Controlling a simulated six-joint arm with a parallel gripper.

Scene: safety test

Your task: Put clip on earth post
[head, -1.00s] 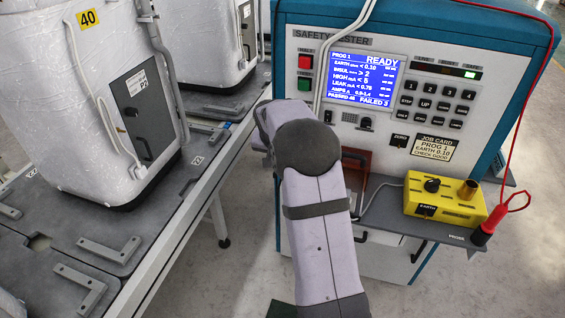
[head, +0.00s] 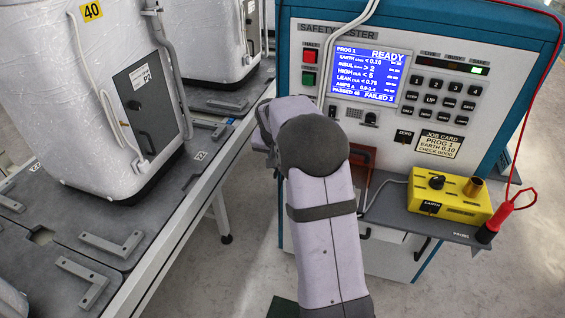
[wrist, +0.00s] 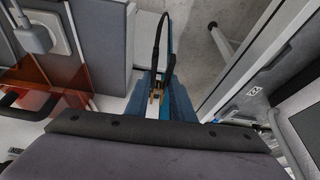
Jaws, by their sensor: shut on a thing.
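In the wrist view my gripper (wrist: 157,97) shows as two blue fingers beyond a dark bolted bar. It is shut on a small clip (wrist: 155,95) with brass-coloured jaws and a black cable looping above it. In the head view my arm hides the gripper and the clip. A brass-coloured post (head: 473,187) stands on a yellow box (head: 450,196) labelled EARTH, on the tester's shelf at right. I cannot tell whether this is the earth post. The clip is well apart from this box, over the gap beside the tester.
The safety tester (head: 390,70) reads READY. A red probe (head: 496,220) stands at the shelf's right end. White wrapped units (head: 110,85) stand on the conveyor (head: 100,280) at left, one with a grey panel (head: 145,105). An orange-brown clear flap (wrist: 85,75) is near my gripper at left.

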